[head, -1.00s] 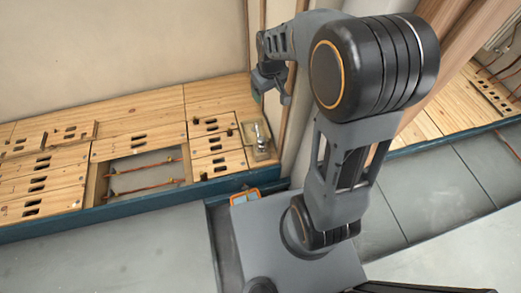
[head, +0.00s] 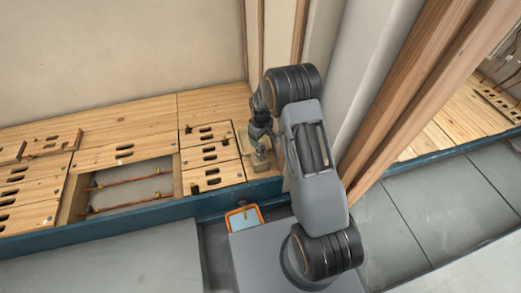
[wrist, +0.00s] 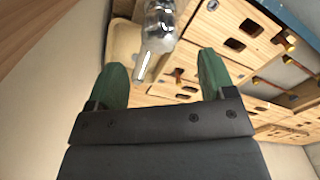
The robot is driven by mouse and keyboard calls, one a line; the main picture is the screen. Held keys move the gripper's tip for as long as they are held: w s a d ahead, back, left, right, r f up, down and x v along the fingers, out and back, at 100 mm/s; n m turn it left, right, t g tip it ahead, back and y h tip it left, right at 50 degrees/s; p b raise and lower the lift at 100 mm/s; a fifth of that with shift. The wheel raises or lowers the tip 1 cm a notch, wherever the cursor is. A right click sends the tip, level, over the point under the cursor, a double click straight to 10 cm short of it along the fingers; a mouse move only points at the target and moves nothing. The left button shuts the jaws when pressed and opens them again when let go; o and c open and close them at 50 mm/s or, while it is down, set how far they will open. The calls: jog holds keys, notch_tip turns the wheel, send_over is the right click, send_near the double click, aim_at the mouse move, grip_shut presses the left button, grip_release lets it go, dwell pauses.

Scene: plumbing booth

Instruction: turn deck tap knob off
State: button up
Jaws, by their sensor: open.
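The chrome deck tap (wrist: 160,28) stands on a pale beige plate (wrist: 122,42) at the right end of the wooden deck. In the head view, my gripper (head: 259,132) is directly over the tap and covers most of it; only part of the plate (head: 262,164) shows clearly. In the wrist view, my gripper (wrist: 162,68) is open, with its two green fingers apart and nothing held. The tap lies ahead of the gap between the fingertips, cut off by the top edge. I cannot make out the knob apart from the tap body or tell whether a finger touches it.
Wooden deck panels (head: 150,110) with slots spread to the left. An open bay (head: 130,187) there holds copper pipes. A blue edge (head: 160,210) runs along the deck front. A pale wall rises behind, and wooden posts (head: 405,105) stand right of my arm.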

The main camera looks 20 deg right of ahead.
aim_at(261, 145)
notch_tip(261, 145, down, 7)
jog(key=shift+f+b, duration=0.15)
jog(key=shift+b, duration=0.9)
jog(key=c, duration=0.9)
